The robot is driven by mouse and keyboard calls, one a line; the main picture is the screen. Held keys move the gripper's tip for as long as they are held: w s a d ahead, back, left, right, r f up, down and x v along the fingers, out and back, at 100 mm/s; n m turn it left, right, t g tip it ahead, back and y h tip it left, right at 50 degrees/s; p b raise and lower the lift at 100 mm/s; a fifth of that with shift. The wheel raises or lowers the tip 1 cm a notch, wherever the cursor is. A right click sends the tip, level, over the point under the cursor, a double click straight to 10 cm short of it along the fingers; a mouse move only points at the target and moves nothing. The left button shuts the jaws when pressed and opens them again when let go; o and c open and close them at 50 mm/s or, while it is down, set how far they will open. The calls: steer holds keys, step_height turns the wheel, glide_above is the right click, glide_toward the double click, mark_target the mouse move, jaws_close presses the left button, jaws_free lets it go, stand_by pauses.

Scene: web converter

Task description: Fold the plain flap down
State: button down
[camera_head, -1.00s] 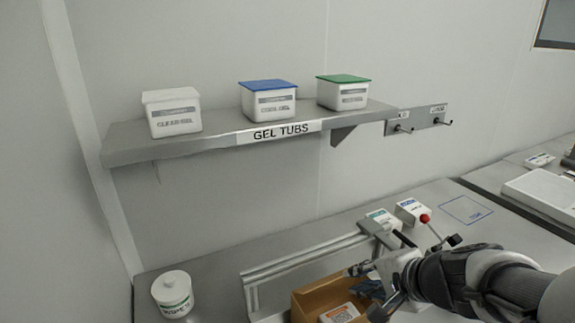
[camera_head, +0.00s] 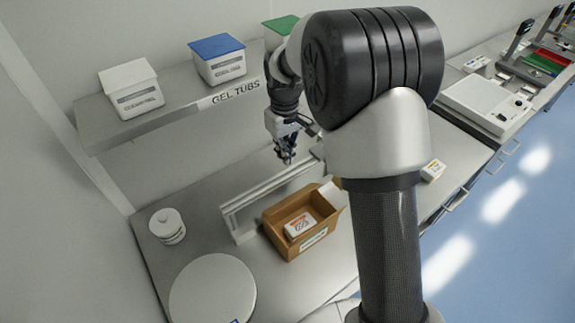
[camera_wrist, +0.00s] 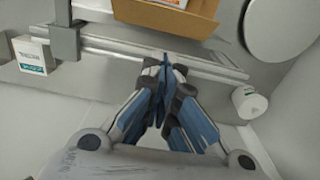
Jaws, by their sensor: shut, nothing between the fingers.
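An open brown carton (camera_head: 273,238) stands on the bench in the head view, with a white packet (camera_head: 299,225) with orange print lying inside. A pale upright panel (camera_head: 331,192) shows at its right end; I cannot tell whether it is the plain flap. A label strip is on its front side. The wrist view shows one brown side of the carton (camera_wrist: 165,20) at the top edge. My gripper (camera_head: 287,158) hangs fingers-down behind the carton and rail, apart from both. Its fingers (camera_wrist: 165,68) are shut and empty in the wrist view.
A grey rail (camera_head: 250,205) runs along the carton's back. A shelf (camera_head: 100,135) with tubs is above left. A white lidded pot (camera_head: 167,226) and round white disc (camera_head: 212,290) stand left. A small white box (camera_wrist: 35,55) is beside the rail.

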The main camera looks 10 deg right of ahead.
glide_above(290, 198)
steer(key=w, duration=0.2)
steer(key=f, duration=0.6)
steer(key=a+f, duration=0.1)
steer(key=f, duration=0.3)
steer(key=shift+b, duration=0.4)
steer(key=shift+s+d+f, duration=0.35)
steer(key=shift+s+f, duration=0.35)
steer(key=shift+f, duration=0.1)
steer(key=shift+s+d+f, duration=0.15)
steer(key=shift+s+f, duration=0.25)
steer(key=shift+w+f+b, duration=0.1)
steer(key=shift+f+b, duration=0.05)
steer(key=shift+b, duration=0.2)
